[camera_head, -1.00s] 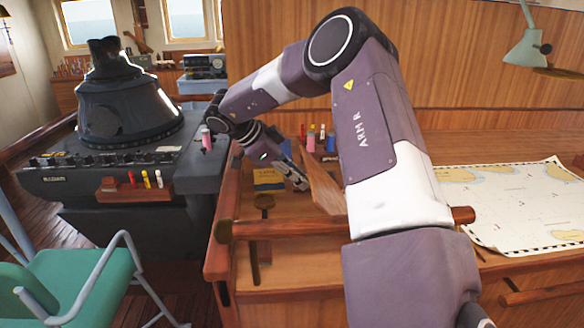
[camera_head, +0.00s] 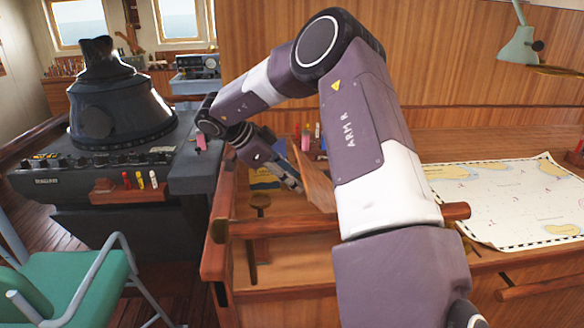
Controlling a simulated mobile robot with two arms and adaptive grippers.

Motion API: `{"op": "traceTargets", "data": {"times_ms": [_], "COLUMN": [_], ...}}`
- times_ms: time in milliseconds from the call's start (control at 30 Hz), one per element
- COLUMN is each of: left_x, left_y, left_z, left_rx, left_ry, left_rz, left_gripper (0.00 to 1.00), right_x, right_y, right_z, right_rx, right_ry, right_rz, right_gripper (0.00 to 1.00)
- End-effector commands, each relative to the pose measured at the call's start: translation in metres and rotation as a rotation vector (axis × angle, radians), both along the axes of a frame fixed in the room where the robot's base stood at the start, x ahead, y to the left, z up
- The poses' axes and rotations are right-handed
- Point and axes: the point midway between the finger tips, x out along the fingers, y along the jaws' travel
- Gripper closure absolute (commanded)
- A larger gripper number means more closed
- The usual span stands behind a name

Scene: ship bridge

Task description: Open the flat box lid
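A thin brown wooden panel (camera_head: 318,184), which looks like the flat box lid, stands tilted up above the desk, partly hidden behind my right arm. My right gripper (camera_head: 294,183) is at the panel's left side, very close to it or touching; I cannot tell which. Its fingers point down and to the right, and whether they are open or shut is unclear. The open wooden compartment (camera_head: 285,278) lies below, at the left end of the desk. My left gripper is not in view.
Several small coloured bottles stand behind. A chart (camera_head: 510,200) covers the desk at right. A black console (camera_head: 120,130) and a green chair (camera_head: 70,290) are at left.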

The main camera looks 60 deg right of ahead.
Motion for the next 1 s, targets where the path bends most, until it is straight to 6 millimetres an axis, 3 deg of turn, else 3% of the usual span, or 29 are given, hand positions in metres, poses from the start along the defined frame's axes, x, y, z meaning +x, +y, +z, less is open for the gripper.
{"op": "traceTargets", "data": {"times_ms": [167,600,1000], "left_x": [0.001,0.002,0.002], "left_y": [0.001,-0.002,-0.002], "left_z": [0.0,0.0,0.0], "left_rx": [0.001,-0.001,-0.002], "left_ry": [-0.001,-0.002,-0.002], "left_rz": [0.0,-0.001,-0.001], "left_gripper": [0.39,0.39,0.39], "right_x": [0.006,0.04,0.047], "right_y": [0.008,0.056,0.066], "right_z": [0.011,0.074,0.089], "right_rx": [-0.002,0.002,0.0], "right_ry": [-0.001,-0.002,0.001], "right_rz": [0.001,0.002,0.001], "right_gripper": [0.67,0.67,0.67]}}
